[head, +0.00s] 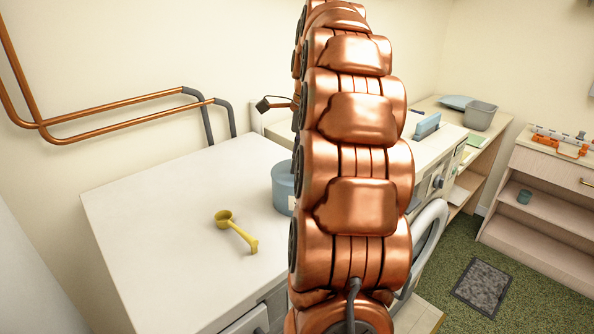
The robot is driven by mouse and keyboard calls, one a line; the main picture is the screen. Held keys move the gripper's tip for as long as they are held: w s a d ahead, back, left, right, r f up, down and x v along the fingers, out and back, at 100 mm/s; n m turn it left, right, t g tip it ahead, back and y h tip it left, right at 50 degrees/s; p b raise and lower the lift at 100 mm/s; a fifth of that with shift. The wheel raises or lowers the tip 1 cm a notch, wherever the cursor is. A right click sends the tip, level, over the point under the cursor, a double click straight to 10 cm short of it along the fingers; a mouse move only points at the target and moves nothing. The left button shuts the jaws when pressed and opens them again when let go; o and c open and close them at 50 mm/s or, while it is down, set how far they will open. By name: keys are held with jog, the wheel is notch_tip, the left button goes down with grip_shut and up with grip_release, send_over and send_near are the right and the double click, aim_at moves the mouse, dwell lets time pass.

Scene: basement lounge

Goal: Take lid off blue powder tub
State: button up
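The blue powder tub (283,192) stands upright on a white worktop (150,230), near its right side. My copper arm crosses in front of it and hides its right part. Its top looks flat and blue, but I cannot tell where a lid meets the tub. My arm rises through the middle of the picture and leaves at the top edge.
A yellow scoop (236,232) lies on the worktop, left of the tub. Copper pipes (125,112) run along the left wall. A white appliance with a round door (428,245) stands right of my arm. A shelf unit (545,200) and a grey mat (482,287) are at right.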

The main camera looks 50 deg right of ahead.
jog(key=shift+f, duration=0.45)
jog(key=shift+c, duration=0.4)
grip_shut()
jog(key=shift+w+r, duration=0.1)
jog(key=shift+r, duration=0.05)
